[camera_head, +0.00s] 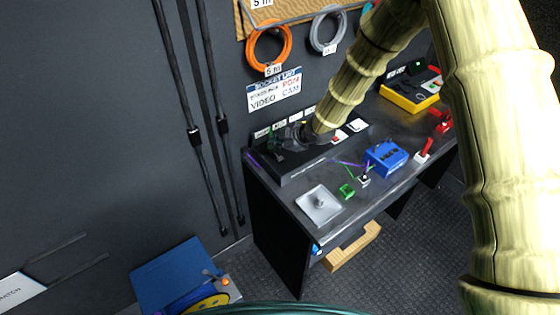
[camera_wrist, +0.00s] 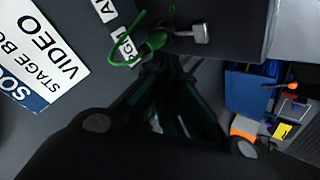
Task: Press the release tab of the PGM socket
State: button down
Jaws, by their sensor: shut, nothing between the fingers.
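The socket box stands at the back of the desk against the wall, with a row of small white labels above it (camera_head: 295,117). My gripper (camera_head: 300,136) is over the left part of this box and hides the sockets under it. In the wrist view, my gripper (camera_wrist: 168,62) is shut and empty, with its dark fingertips close to a green cable (camera_wrist: 150,44). A small grey metal tab (camera_wrist: 192,33) sticks out just beyond the fingertips. A white label (camera_wrist: 127,46) beside the green cable shows only part of its letters. I cannot tell whether the fingertips touch the tab.
A socket list sign (camera_head: 274,90) and coiled orange (camera_head: 268,47) and grey cables (camera_head: 328,30) hang on the wall. On the desk are a grey tray (camera_head: 318,204), a blue box (camera_head: 386,157) and a yellow case (camera_head: 411,94). A blue case (camera_head: 175,274) stands on the floor.

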aim_at(278, 159)
jog(key=shift+s+f+b, duration=0.3)
jog(key=shift+f, duration=0.55)
jog(key=shift+w+f+b, duration=0.25)
jog(key=shift+f+b, duration=0.1)
jog(key=shift+f, duration=0.2)
jog(key=shift+w+f+b, duration=0.2)
jog(key=shift+f+b, duration=0.1)
jog(key=shift+f, duration=0.25)
jog(key=shift+s+r, duration=0.3)
jog(key=shift+w+f, duration=0.15)
jog(key=shift+w, duration=0.05)
jog(key=shift+s, duration=0.15)
jog(key=shift+f, duration=0.15)
jog(key=shift+f+b, duration=0.25)
jog(key=shift+b, duration=0.05)
